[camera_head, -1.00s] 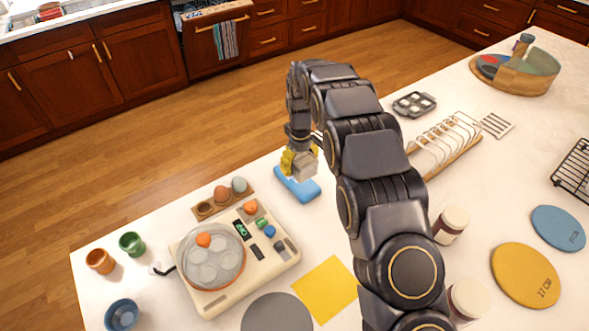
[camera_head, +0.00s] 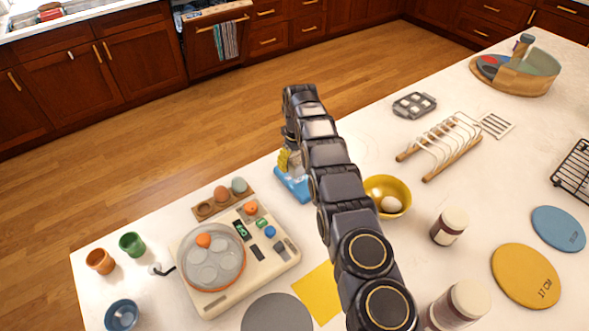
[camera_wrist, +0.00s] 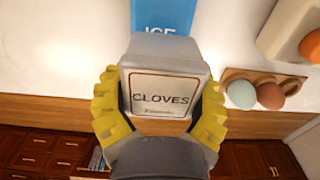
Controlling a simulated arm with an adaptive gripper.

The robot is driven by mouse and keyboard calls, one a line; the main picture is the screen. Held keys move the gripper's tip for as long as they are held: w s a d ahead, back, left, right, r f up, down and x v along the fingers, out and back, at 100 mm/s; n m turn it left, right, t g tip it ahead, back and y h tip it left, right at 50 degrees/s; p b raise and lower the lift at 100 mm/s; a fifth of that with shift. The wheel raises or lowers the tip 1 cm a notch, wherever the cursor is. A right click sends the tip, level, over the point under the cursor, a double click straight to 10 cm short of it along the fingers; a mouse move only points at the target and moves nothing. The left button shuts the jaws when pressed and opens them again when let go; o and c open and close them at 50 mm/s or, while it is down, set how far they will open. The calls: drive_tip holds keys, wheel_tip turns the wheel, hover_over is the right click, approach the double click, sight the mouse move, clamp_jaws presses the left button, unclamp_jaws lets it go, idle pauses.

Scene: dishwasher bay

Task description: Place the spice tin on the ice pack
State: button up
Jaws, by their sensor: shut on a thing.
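The spice tin (camera_wrist: 162,92), a pale box labelled CLOVES, is held between the yellow fingers of my gripper (camera_wrist: 160,108) in the wrist view. In the head view my gripper (camera_head: 289,162) is at the table's far edge, above the blue ice pack (camera_head: 290,186), with the tin mostly hidden by my arm. The ice pack also shows in the wrist view (camera_wrist: 165,14), extending beyond the tin, which covers part of it. I cannot tell whether the tin touches the pack.
An egg holder (camera_head: 222,200) and a cream electric cooker (camera_head: 262,257) stand left of the ice pack. A yellow bowl (camera_head: 388,193) with an egg and a wire rack (camera_head: 440,145) are to the right. The table's far edge is close behind the pack.

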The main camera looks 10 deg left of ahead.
sight(295, 154)
drive_tip(key=shift+w+f, duration=0.1)
drive_tip(key=shift+f, duration=1.65)
drive_tip(key=shift+f, duration=0.15)
drive_tip(key=o, duration=1.2)
wheel_tip(295, 154, up, 12)
drive_tip(key=shift+r, duration=0.2)
